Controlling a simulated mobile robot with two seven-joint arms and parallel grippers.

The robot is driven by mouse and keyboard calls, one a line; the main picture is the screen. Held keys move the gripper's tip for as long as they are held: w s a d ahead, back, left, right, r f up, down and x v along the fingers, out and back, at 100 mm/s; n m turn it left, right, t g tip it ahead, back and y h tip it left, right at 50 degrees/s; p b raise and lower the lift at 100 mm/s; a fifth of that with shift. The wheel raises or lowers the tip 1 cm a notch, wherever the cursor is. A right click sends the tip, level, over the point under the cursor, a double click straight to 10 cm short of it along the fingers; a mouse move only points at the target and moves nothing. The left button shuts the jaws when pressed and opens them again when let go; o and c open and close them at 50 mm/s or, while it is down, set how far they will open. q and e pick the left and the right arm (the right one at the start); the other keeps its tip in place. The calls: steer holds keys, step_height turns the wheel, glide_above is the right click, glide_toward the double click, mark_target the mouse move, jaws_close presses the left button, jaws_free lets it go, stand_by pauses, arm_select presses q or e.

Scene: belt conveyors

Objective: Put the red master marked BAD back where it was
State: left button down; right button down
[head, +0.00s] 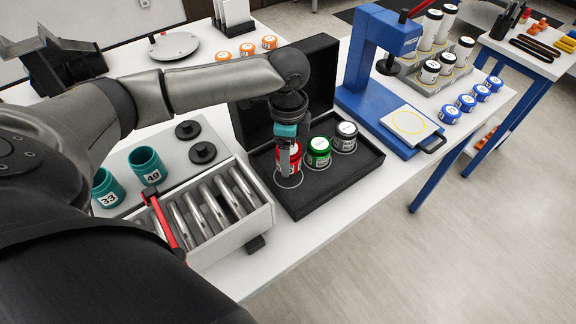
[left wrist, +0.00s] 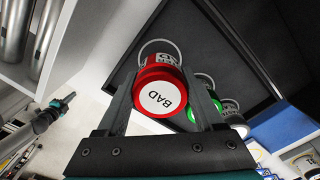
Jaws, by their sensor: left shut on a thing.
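The red master (head: 295,152) has a white lid, marked BAD in the left wrist view (left wrist: 162,97). My left gripper (head: 288,168) points down, with its fingers shut on both sides of the red master. The master is over the left end of the open black case (head: 335,178), at a pale ring marking (head: 289,181). Whether it touches the case floor I cannot tell. A green master (head: 318,150) and a white-and-black one (head: 345,136) stand in the case to its right. A dark arm with a teal tip, seemingly my right, shows small in the left wrist view (left wrist: 68,99); its fingers are unclear.
A roller conveyor (head: 205,238) with a red bar lies left of the case. Teal jars (head: 147,166) and black lids stand behind it. A blue press (head: 365,105) stands right of the case. The raised case lid (head: 285,88) stands behind the masters.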

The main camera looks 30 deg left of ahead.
arm_select(q)
step_height(320, 180, down, 4)
steer(key=shift+b, duration=0.35)
jaws_free()
steer(key=shift+f, duration=0.1)
step_height(320, 180, up, 12)
steer(key=shift+r+p, duration=0.15)
steer(key=shift+p, duration=0.75)
